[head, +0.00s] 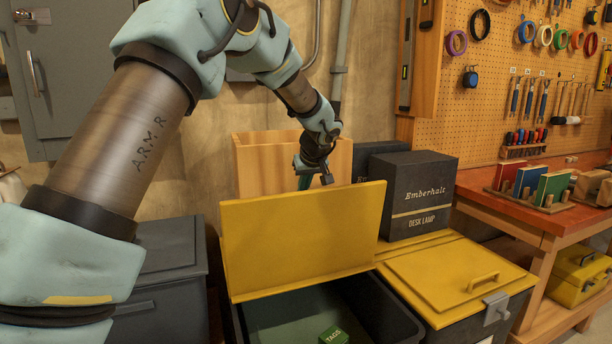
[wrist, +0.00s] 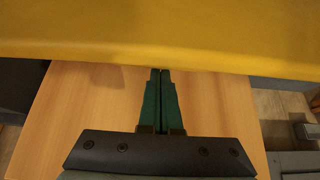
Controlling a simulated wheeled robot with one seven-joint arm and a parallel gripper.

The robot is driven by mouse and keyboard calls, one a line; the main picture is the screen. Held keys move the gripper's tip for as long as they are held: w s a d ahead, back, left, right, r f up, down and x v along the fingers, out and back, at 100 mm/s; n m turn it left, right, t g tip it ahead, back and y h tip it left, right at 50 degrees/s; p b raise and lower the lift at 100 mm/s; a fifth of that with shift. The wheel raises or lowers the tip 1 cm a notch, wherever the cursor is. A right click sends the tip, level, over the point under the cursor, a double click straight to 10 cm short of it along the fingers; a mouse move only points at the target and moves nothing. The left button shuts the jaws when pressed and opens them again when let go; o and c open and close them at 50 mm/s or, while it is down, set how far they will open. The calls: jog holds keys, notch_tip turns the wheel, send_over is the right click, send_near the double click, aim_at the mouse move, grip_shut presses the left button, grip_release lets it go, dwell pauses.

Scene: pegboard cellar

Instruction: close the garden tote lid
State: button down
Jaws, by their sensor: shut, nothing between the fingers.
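The garden tote is the dark open bin (head: 405,318) at the bottom middle of the head view. Its yellow lid (head: 300,237) stands raised at the back, close to upright. A small green box marked TAGS (head: 333,335) lies inside. My gripper (head: 304,184) is behind the lid, near its top edge, with its tips partly hidden or close to the edge. In the wrist view the shut green fingers (wrist: 160,75) point at the lid's yellow face (wrist: 160,35), their tips at its lower border in the picture. I cannot tell whether they touch it. They hold nothing.
A wooden box (head: 265,155) stands behind the lid, under my gripper. A dark bin (head: 170,250) is on the left.

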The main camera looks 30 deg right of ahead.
jog(key=shift+w+d+f, duration=0.1)
jog(key=shift+w+f, duration=0.15)
jog(key=shift+f, duration=0.2)
jog(key=shift+s+b, duration=0.15)
jog(key=shift+b, duration=0.25)
